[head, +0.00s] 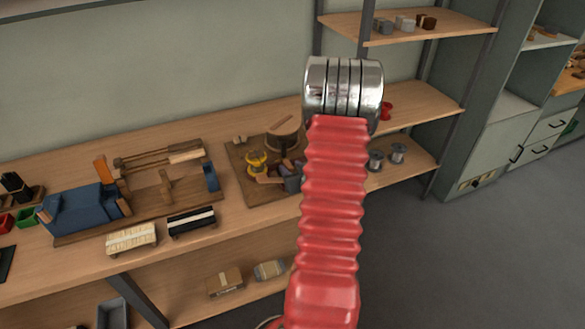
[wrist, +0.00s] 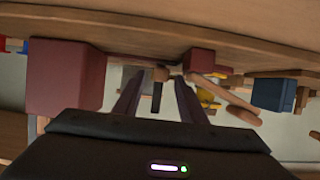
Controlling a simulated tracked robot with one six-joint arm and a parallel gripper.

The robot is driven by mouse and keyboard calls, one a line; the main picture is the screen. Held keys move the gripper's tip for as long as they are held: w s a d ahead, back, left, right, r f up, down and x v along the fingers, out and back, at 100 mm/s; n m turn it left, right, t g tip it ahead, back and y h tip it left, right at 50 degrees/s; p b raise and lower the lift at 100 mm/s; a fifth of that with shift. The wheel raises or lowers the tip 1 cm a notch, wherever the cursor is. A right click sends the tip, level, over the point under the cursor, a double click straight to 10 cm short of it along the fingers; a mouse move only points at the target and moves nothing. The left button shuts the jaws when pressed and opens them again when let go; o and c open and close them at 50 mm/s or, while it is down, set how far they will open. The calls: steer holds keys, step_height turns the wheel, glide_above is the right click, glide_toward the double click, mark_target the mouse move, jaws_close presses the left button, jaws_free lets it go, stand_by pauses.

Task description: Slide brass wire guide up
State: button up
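A yellow, brass-coloured piece (head: 257,163) stands on a dark wooden board (head: 237,178) on the bench in the head view. It may be the brass wire guide, but it is too small to be sure. A small yellow part (wrist: 208,98) also shows just right of my fingers in the wrist view. My gripper (wrist: 157,88) has its two dark fingers apart. A small wooden knob on a dark post (wrist: 159,76) shows between and beyond the fingertips, with no visible contact. My gripper is hidden in the head view behind my red arm.
A blue machine (head: 82,211) stands left on the bench, with brushes (head: 131,238) in front. In the wrist view, a dark red block (wrist: 66,78) is left and a blue block (wrist: 273,94) right.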

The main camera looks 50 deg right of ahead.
steer(key=shift+w, duration=0.1)
steer(key=shift+c, duration=0.4)
jaws_close()
